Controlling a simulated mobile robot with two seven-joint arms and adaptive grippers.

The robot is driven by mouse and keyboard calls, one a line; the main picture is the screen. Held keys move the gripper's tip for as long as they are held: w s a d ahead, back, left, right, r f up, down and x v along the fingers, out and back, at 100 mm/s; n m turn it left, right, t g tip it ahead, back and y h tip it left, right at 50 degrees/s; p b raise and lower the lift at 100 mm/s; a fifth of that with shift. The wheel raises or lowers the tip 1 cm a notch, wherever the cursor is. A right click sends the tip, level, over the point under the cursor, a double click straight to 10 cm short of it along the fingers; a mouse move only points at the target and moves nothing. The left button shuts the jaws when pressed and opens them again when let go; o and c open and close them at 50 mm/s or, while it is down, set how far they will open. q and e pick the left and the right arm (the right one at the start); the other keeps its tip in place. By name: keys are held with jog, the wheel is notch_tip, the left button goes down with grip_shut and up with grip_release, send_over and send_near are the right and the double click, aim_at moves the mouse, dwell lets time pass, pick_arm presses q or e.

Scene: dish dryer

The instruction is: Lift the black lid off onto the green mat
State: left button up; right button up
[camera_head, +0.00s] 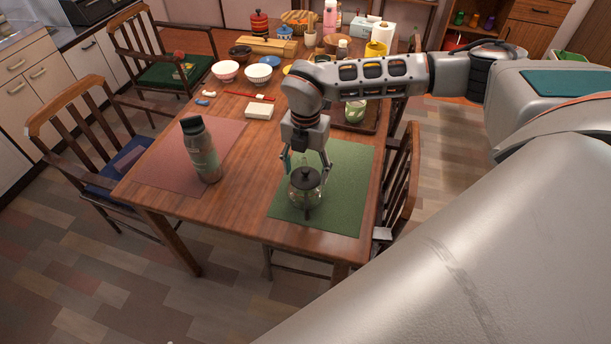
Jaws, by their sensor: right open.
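The black lid (305,176) has a small knob on top and sits on a clear glass pot (304,196). The pot stands upright on the green mat (346,205), near the mat's left side. My right gripper (306,168) points down over the lid with its fingers apart, one on each side of the knob. I cannot tell whether the fingers touch the lid. My left gripper is not in view.
A dark bottle (201,150) stands on the reddish mat (168,165) to the left. White bowls (258,74), a small white block (259,111) and a dark tray (369,126) lie farther back. A chair (401,190) stands close on the right. The green mat's right part is bare.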

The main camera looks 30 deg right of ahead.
jog(key=c, duration=1.2)
jog(key=shift+s, duration=0.1)
